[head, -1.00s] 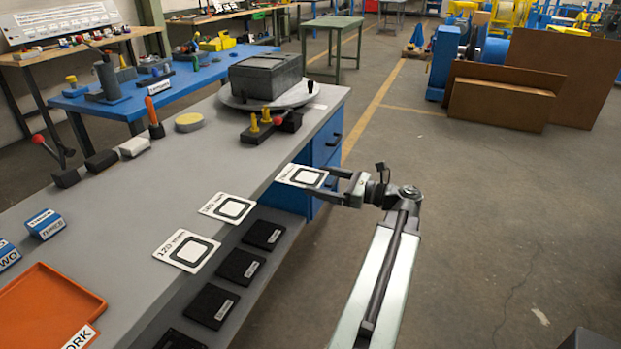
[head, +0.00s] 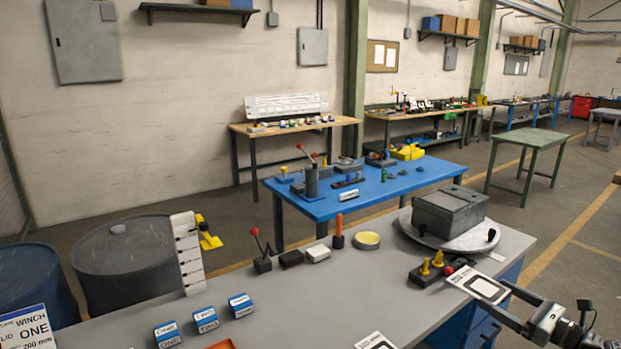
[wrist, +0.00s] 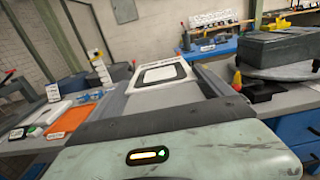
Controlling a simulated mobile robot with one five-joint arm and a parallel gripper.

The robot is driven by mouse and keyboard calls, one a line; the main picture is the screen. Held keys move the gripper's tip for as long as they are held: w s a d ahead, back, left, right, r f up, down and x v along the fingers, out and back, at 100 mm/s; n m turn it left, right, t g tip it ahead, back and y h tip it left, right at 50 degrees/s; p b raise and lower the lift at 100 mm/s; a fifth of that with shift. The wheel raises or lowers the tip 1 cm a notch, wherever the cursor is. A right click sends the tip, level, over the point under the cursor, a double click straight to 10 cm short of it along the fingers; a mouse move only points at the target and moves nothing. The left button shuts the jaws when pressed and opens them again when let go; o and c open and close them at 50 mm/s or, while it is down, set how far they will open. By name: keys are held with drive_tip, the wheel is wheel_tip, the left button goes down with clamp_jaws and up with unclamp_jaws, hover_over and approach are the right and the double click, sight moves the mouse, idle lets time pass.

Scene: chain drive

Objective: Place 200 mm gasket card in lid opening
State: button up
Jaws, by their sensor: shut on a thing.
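My gripper (head: 507,302) is shut on a white gasket card (head: 480,285) with a dark rounded-square outline. It holds the card near the right end of the grey bench, in front of the yellow pegs. The card's print is too small to read. The wrist view also shows the card (wrist: 163,75), held out flat ahead of the jaws. A second card (head: 375,341) is cut off at the bottom of the head view. A sign (head: 27,330) at the lower left reads "WINCH LID ONE 200 mm". I cannot make out a lid opening.
A dark grey box (head: 450,209) sits on a round plate (head: 465,240) on the bench (head: 330,290). A base with yellow pegs (head: 431,268) stands close to the held card. Blue labelled blocks (head: 206,319) stand at the left. Drums (head: 125,262) stand behind the bench.

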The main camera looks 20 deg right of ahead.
wheel_tip(320, 180, down, 24)
drive_tip(key=b, duration=2.5)
drive_tip(key=w+a+f+b, duration=0.1)
drive_tip(key=w+f+b, duration=0.1)
drive_tip(key=w, duration=0.6)
drive_tip(key=w+a+f+b, duration=0.1)
drive_tip(key=w+f+b, duration=0.1)
drive_tip(key=w, duration=0.6)
drive_tip(key=shift+f+b, duration=0.4)
drive_tip(key=shift+b, duration=0.1)
drive_tip(key=o, duration=1.1)
